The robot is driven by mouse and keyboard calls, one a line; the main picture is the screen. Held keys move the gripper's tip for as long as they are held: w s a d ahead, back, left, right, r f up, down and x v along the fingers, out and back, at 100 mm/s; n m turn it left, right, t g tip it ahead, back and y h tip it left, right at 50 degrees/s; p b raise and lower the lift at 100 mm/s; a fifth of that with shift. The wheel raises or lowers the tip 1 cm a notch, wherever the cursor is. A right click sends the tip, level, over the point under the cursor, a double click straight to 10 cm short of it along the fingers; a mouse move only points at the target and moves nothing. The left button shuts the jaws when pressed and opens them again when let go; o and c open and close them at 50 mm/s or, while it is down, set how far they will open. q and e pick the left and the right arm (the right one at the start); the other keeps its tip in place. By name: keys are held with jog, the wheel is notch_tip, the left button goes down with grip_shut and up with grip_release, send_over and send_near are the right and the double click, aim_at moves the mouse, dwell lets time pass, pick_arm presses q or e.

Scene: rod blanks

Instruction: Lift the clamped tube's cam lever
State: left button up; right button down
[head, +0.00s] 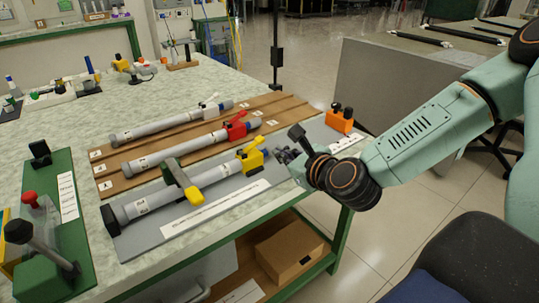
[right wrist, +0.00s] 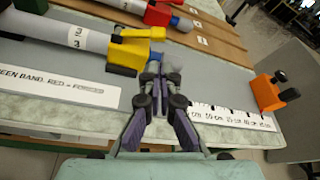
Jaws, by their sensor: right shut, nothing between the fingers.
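The clamped tube (head: 145,205) is grey with dark end parts and lies on a grey base plate (head: 180,228), nearest of three tubes. A clamp with a yellow handle (head: 194,195) crosses its middle. Its yellow cam lever (head: 252,152) is at the right end and angles up to the right. In the right wrist view the yellow cam lever (right wrist: 142,33) sits just beyond and left of the fingertips. My right gripper (head: 283,154) is shut and empty, close to the right of the lever; I cannot tell whether it touches. Part of the tube's end is hidden behind the fingers (right wrist: 155,78). My left gripper is not in view.
Two more tubes, with a red lever (head: 236,126) and a white lever (head: 209,101), lie on a brown board (head: 110,187) behind. An orange block (head: 339,121) stands to the right. A green fixture (head: 65,180) stands at left. A printed scale strip (right wrist: 230,117) lies right of the gripper.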

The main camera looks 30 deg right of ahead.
aim_at(252, 146)
jog(key=shift+b+x, duration=1.2)
jog(key=shift+x, duration=0.6)
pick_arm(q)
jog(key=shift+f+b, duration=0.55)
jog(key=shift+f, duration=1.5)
pick_arm(e)
jog(key=shift+x, duration=1.35)
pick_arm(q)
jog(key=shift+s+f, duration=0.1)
pick_arm(e)
jog(key=shift+w, duration=0.1)
jog(key=shift+r+b, duration=0.2)
jog(key=shift+b, duration=0.15)
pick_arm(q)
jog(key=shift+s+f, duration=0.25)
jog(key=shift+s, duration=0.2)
